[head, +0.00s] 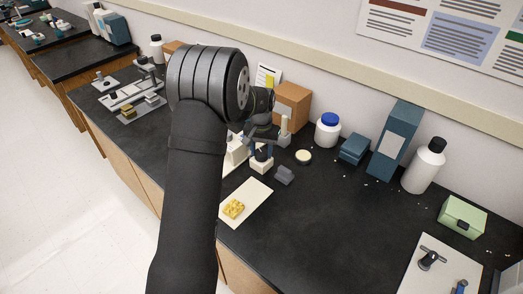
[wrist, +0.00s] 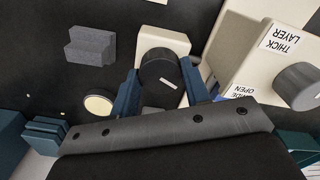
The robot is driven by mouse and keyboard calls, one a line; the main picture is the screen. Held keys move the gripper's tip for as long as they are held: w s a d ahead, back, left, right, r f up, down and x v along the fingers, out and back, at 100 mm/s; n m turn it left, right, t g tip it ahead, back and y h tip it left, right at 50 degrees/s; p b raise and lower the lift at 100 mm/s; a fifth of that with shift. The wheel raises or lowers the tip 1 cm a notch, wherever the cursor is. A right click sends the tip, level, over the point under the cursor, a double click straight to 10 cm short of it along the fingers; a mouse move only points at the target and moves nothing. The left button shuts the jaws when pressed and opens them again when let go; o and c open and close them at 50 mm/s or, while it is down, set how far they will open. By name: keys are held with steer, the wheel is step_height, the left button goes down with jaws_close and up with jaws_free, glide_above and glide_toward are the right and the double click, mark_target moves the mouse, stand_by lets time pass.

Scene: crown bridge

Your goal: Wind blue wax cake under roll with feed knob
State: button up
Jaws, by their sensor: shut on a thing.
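My gripper (wrist: 162,84) is shut on a dark round knob with a small pale mark, the apparent feed knob (wrist: 158,66). One blue finger stands on each side of it. The knob sits on a small cream block (wrist: 178,42). In the head view my gripper (head: 262,140) points down at this cream block (head: 262,165), partly hidden by my arm. A larger cream housing (wrist: 246,62) is beside it, with labels reading "THICK LAYER" and, partly covered, "OPEN". It carries a second dark knob (wrist: 300,84). I cannot make out the blue wax cake or the roll.
A grey stepped block (head: 284,175) and a pale round disc (head: 303,156) lie close to the right. A cream card (head: 256,192) with yellow pieces (head: 234,208) lies in front. A blue-lidded jar (head: 328,130) and boxes line the wall. The black bench (head: 320,235) is clear at front centre.

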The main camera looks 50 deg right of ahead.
mark_target(261, 152)
steer(key=shift+m, duration=0.4)
steer(key=o, duration=1)
steer(key=shift+c, duration=0.2)
step_height(261, 152, up, 18)
steer(key=shift+f, duration=0.25)
step_height(261, 152, down, 18)
steer(key=shift+r, duration=0.2)
